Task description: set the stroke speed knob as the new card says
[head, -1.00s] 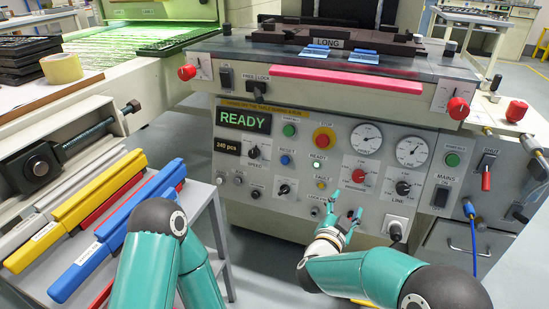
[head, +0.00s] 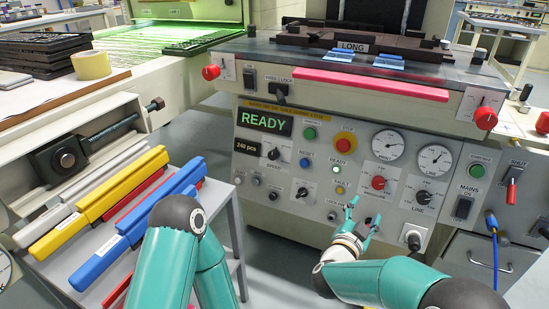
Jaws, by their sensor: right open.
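The grey control panel (head: 322,210) fills the middle of the view. A black knob (head: 275,154) sits beside the "240 pcs" readout, and another black knob (head: 302,192) is lower right of it. Small lettering seems to read SPEED between them; I cannot tell which knob it names. My right gripper (head: 362,212) is open and empty in front of the panel's lower right, below the red knob (head: 378,182) and right of both black knobs. No card with a readable speed setting shows. My left arm is at lower left, its gripper out of view.
A READY display (head: 265,121) glows green. The yellow-collared red stop button (head: 345,139) and gauges (head: 387,145) are above my right gripper. A plug (head: 413,238) juts out to its right. A side table (head: 223,218) with yellow and blue bars stands left.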

